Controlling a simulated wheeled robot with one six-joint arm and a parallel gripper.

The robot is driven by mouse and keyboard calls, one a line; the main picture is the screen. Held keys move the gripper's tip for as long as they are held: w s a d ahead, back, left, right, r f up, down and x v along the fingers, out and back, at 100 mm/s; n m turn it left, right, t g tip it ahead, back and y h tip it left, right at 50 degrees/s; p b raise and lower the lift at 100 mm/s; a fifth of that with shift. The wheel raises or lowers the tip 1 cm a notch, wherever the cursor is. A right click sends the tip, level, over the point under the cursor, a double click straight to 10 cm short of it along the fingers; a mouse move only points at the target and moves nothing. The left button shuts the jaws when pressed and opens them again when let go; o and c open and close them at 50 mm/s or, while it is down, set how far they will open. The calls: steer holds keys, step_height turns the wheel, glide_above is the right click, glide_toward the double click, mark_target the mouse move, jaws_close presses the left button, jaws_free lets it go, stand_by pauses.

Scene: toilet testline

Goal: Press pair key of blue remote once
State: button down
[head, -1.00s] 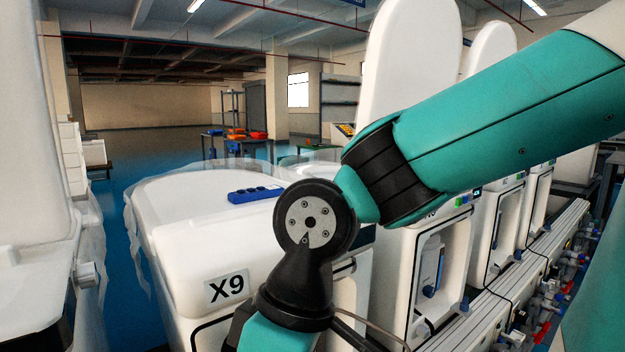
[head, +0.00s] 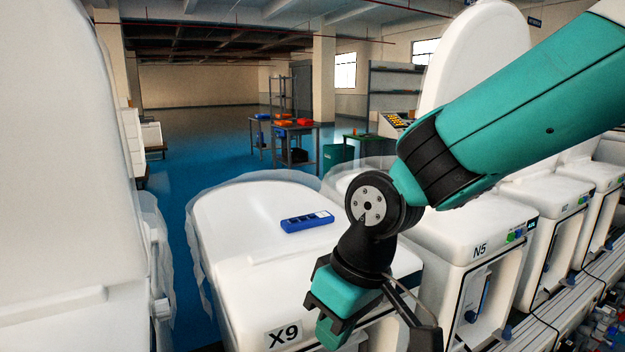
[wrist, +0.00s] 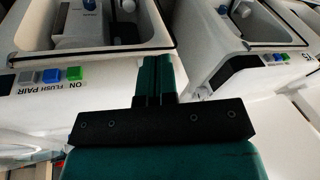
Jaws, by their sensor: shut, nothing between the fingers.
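The blue remote (head: 307,221) lies flat on the white lid of the toilet marked X9 (head: 283,335) in the head view. It has a row of dark keys, and their labels are too small to read. My gripper (wrist: 156,62) shows in the wrist view with its teal fingers together and nothing between them. In the head view my wrist is in front of X9, lower and to the right of the remote, apart from it. The remote is not in the wrist view. A toilet panel (wrist: 50,80) there reads ON, FLUSH and PAIR beside green, blue and grey keys.
Toilet N5 (head: 480,250) stands right of X9, with more units beyond. A large white toilet (head: 60,180) stands close on the left. Clear plastic film hangs around X9's lid. Blue floor (head: 205,165) and tables with bins (head: 295,130) lie behind. Space above the remote is clear.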

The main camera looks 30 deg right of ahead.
steer(key=w+d+r+m+t+h+p, duration=0.1)
steer(key=w+d+r+m+p, duration=0.15)
steer(key=r+p, duration=0.35)
steer(key=w+d+r+m+h+p, duration=0.1)
steer(key=w+d+r+p, duration=0.25)
steer(key=r+p, duration=0.25)
steer(key=m+t+p, duration=0.4)
steer(key=m+t, duration=0.3)
steer(key=m, duration=0.1)
glide_above(314, 214)
steer(key=f, duration=0.2)
steer(key=shift+s, duration=0.1)
step_height(314, 214, down, 8)
steer(key=b, duration=0.4)
steer(key=shift+r, duration=0.1)
steer(key=shift+f+b, duration=0.5)
steer(key=shift+f, duration=0.15)
steer(key=shift+f+b, duration=0.4)
steer(key=shift+b, duration=0.15)
